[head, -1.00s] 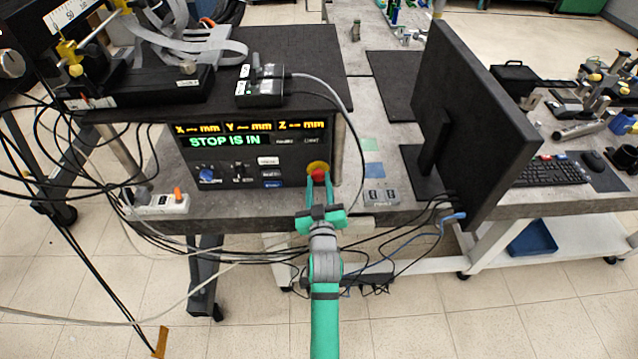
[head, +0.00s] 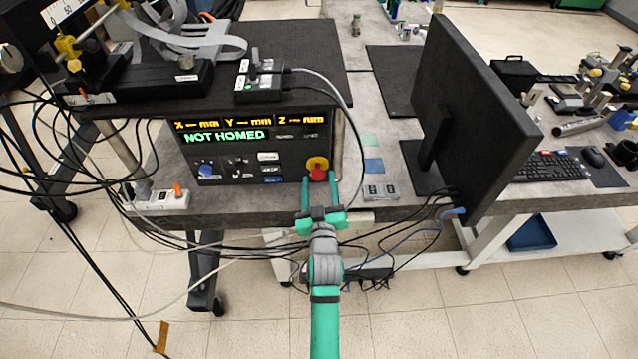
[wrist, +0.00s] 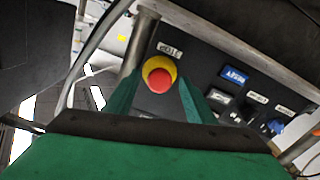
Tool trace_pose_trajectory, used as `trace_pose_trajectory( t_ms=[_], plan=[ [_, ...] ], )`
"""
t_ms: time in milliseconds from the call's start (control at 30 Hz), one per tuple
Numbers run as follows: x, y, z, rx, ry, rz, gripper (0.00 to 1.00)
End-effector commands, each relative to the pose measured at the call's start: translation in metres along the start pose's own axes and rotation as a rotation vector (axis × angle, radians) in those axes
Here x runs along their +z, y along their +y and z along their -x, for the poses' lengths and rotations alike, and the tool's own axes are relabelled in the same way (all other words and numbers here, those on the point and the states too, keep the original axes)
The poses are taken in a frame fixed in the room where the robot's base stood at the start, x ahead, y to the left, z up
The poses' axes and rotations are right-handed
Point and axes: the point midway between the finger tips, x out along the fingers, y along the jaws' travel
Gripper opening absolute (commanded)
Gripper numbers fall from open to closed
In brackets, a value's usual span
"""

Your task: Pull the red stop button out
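The red stop button (head: 318,174) sits on a yellow surround (head: 317,163) at the lower right of the black control panel (head: 225,160). The panel's display (head: 227,135) reads "NOT HOMED". In the wrist view the red button (wrist: 159,80) shows whole between the fingers, with its yellow ring (wrist: 157,66) behind. My gripper (head: 319,184) is in front of the button. Its two green fingers are spread apart, one to each side of the button, with gaps in between, so it is open and holds nothing.
A black monitor (head: 475,110) stands on the bench to the right. A small black switch box (head: 259,82) with a grey cable sits on the shelf above the panel. A power strip (head: 160,199) lies at the left, among many loose cables.

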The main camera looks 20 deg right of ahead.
Motion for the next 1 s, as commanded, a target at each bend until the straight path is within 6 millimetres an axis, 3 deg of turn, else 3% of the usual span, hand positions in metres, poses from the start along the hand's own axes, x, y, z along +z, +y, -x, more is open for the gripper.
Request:
trace_pose_trajectory(
  t_ms=[233, 700, 1000],
  plan=[
    [0.000, -0.001, 0.010, -0.001, 0.000, 0.000, 0.50],
    [0.000, -0.001, 0.086, -0.001, -0.001, 0.000, 0.50],
    [0.000, 0.000, 0.107, 0.000, 0.000, 0.000, 0.50]
  ],
)
